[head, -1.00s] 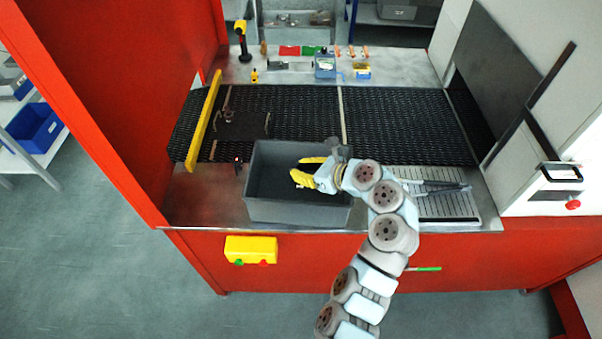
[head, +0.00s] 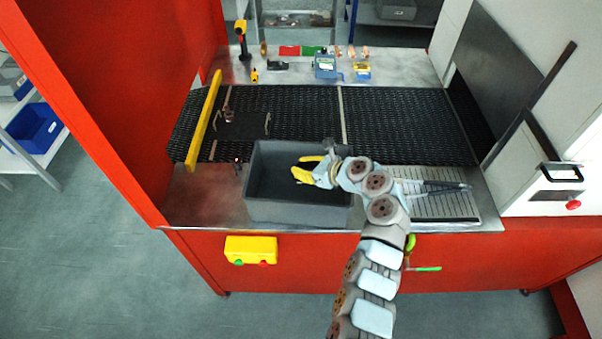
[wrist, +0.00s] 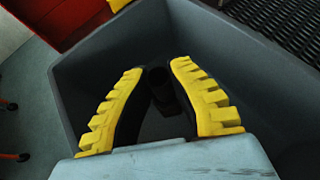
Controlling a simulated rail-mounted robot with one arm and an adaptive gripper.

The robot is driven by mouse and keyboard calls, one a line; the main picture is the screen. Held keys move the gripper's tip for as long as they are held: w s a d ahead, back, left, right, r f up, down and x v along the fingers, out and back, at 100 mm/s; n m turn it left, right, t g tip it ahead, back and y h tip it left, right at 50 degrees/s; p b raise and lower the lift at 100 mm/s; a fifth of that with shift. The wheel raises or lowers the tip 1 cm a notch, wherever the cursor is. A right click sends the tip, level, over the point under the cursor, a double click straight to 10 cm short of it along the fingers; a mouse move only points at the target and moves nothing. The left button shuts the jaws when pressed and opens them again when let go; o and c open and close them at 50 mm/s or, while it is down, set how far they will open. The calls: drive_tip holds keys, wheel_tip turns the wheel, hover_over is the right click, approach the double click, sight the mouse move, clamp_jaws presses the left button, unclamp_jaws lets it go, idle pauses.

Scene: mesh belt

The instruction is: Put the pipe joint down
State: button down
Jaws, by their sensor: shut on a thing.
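My gripper (head: 302,171) has yellow ribbed fingers and is over the open grey bin (head: 298,212), tilted into its mouth. In the wrist view the fingers (wrist: 158,70) are shut on a dark, tubular pipe joint (wrist: 160,84), its round end showing between the fingertips. Dark grey bin walls (wrist: 85,90) surround it. The pipe joint is hard to make out against the dark bin floor, and I cannot tell whether it touches the floor. In the head view it is hidden by my gripper.
The black mesh belt (head: 390,125) runs behind the bin, with a yellow bar (head: 204,120) across its left part. A slotted metal tray (head: 435,207) holding dark tools lies right of the bin. A yellow control box (head: 251,249) hangs on the red front.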

drive_tip(key=shift+w+f, duration=0.15)
drive_tip(key=shift+f, duration=1.5)
drive_tip(key=shift+f, duration=0.55)
drive_tip(key=c, duration=1.1)
unclamp_jaws()
drive_tip(key=shift+r, duration=0.1)
drive_tip(key=shift+r, duration=0.25)
drive_tip(key=shift+d+r, duration=0.2)
drive_tip(key=shift+r, duration=0.1)
drive_tip(key=v, duration=1.1)
drive_tip(key=shift+s+d+r+b, duration=0.15)
drive_tip(key=shift+s+b, duration=0.1)
drive_tip(key=shift+b, duration=0.05)
